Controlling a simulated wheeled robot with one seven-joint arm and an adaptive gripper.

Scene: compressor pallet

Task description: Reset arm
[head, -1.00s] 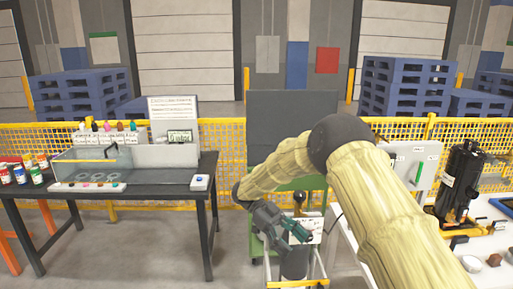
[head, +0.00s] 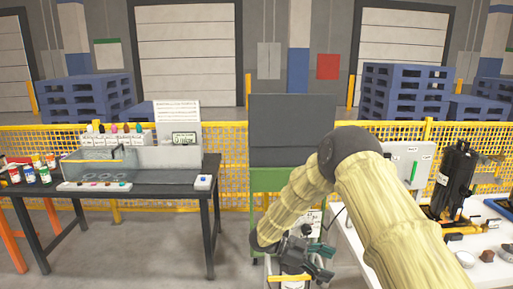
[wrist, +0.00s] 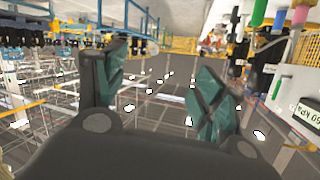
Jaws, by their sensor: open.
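My arm, in a pale yellow cover with dark joints, reaches across the right half of the head view. My gripper (head: 318,262) hangs low at the bottom centre of the head view, in front of a green cabinet. The wrist view shows its two green-padded fingers (wrist: 158,95) spread apart with nothing between them. My gripper is open and empty. My forearm hides part of the cabinet and of the space behind it.
A dark table (head: 145,186) with a clear tank (head: 95,167) and small bottles stands at left. A white bench (head: 478,262) with a black compressor (head: 452,180) is at right. A green cabinet (head: 270,190) stands behind my arm. A yellow fence (head: 230,150) runs behind.

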